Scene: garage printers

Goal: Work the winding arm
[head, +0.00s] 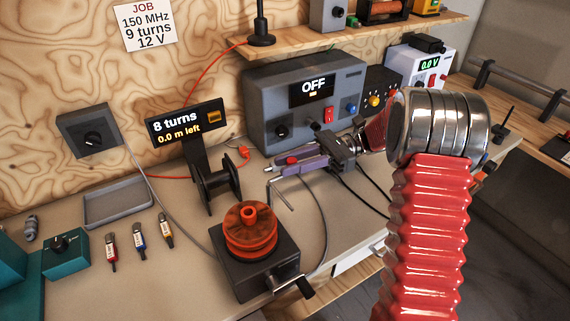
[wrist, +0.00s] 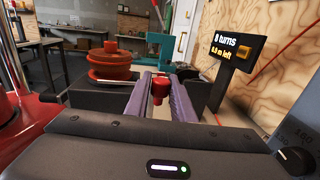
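The winder is a black box (head: 255,268) near the bench's front edge, with an orange spool (head: 250,241) on top. The spool also shows at the left in the wrist view (wrist: 110,62). A thin bent metal rod, the winding arm (head: 279,197), shows between the spool and my gripper. A display (head: 187,122) behind reads 8 turns and 0.0 m left. The rod's inner end is unclear.
A crank handle (head: 303,288) sticks out from the winder's front. A black wire reel (head: 215,182) stands behind my fingers. A grey unit (head: 305,105) reads OFF. A job note (head: 147,26) says 9 turns. A tray (head: 120,202) and several small coloured parts lie left.

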